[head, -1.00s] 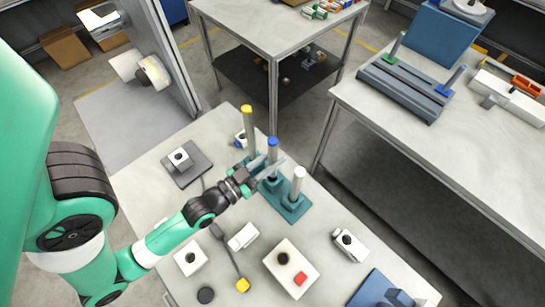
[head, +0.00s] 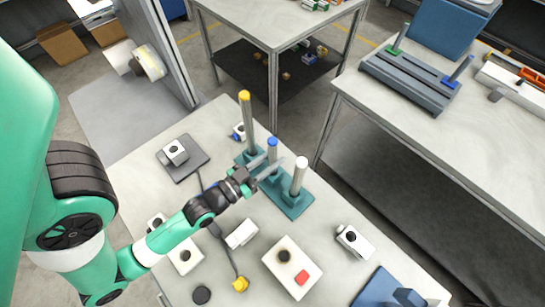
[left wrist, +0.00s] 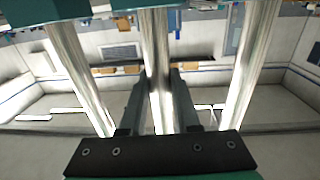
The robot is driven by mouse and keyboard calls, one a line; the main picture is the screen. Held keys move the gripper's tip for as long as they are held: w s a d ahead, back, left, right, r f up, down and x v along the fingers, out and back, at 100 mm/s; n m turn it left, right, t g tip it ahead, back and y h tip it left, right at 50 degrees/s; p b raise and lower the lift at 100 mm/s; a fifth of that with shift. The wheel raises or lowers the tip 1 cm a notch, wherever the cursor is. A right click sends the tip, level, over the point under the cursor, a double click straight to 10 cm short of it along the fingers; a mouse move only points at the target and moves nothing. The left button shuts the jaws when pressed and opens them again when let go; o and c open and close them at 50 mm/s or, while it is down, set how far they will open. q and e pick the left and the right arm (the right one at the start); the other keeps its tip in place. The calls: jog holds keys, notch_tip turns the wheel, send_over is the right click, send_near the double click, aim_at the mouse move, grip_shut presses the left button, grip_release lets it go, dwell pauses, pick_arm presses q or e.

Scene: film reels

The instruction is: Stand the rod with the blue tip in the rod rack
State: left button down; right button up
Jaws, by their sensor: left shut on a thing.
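The teal rod rack (head: 290,203) stands on the near table and holds a yellow-tipped rod (head: 248,120) and a white-tipped rod (head: 299,178). The rod with the blue tip (head: 272,148) is upright between them, its tip up, in line with the rack's middle place. My left gripper (head: 264,173) is shut around this rod, below its tip. In the left wrist view the held rod (left wrist: 158,60) runs between the fingers, its far end at the teal rack block. Whether it is fully seated is hard to tell. My right gripper is not in view.
A grey plate with a white block (head: 175,153) lies left of the rack. A cream box with a red button (head: 302,278), a white device (head: 354,243) and a blue stand (head: 375,290) are nearer. A grey rack (head: 410,83) is on the right table.

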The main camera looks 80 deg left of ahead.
pick_arm(q)
jog(key=shift+f+b, duration=1.4)
jog(key=shift+f, duration=0.25)
jog(key=c, duration=0.6)
grip_release()
jog(key=shift+o, duration=0.2)
